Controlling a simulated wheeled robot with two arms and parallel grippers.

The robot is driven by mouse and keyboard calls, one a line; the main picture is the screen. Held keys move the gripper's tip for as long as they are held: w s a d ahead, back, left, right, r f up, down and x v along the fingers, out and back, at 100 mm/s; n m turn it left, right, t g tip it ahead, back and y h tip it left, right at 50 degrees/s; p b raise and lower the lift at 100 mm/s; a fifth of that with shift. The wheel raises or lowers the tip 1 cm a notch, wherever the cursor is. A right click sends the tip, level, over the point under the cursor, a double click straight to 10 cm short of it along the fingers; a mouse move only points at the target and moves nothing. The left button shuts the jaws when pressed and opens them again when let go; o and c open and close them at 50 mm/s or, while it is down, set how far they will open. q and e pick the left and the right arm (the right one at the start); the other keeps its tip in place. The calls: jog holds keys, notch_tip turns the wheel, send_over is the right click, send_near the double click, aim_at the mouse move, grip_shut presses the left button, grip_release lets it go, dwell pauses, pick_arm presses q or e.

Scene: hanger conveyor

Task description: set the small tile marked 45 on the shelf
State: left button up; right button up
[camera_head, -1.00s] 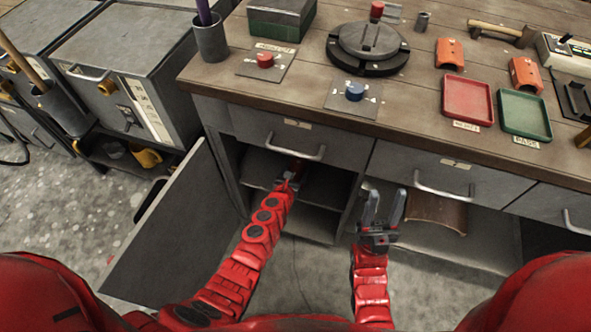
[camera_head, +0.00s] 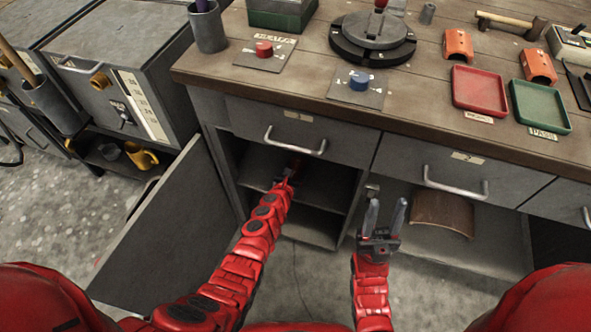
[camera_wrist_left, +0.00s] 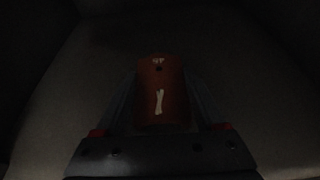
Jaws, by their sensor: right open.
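A small reddish-brown curved tile (camera_wrist_left: 162,95) with pale marks shows between the fingers of my left gripper (camera_wrist_left: 163,100) in the left wrist view. The upper mark looks like an upside-down 45, but it is dim. The fingers lie along both sides of the tile and appear shut on it. In the head view my left gripper (camera_head: 288,176) is inside the open cupboard, over the shelf (camera_head: 318,190). The tile is mostly hidden there, and I cannot tell whether it touches the shelf. My right gripper (camera_head: 385,212) is open and empty in front of the bench.
The cupboard door (camera_head: 155,225) stands open at the left. A drawer (camera_head: 290,128) is above the opening. A larger brown curved tile (camera_head: 442,212) lies in the bay at right. The bench top holds a turntable (camera_head: 372,38), red tray (camera_head: 479,90) and green tray (camera_head: 540,106).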

pick_arm(q)
jog(key=o, duration=0.4)
jog(key=shift+r, duration=0.1)
jog(key=shift+s+r+p, duration=0.1)
jog(key=shift+r+p, duration=0.15)
jog(key=shift+p, duration=0.25)
jog(key=p+v, duration=0.6)
jog(key=v, duration=0.4)
jog(key=shift+s, duration=0.2)
jog(key=shift+s+a+r, duration=0.3)
jog(key=shift+s, duration=0.3)
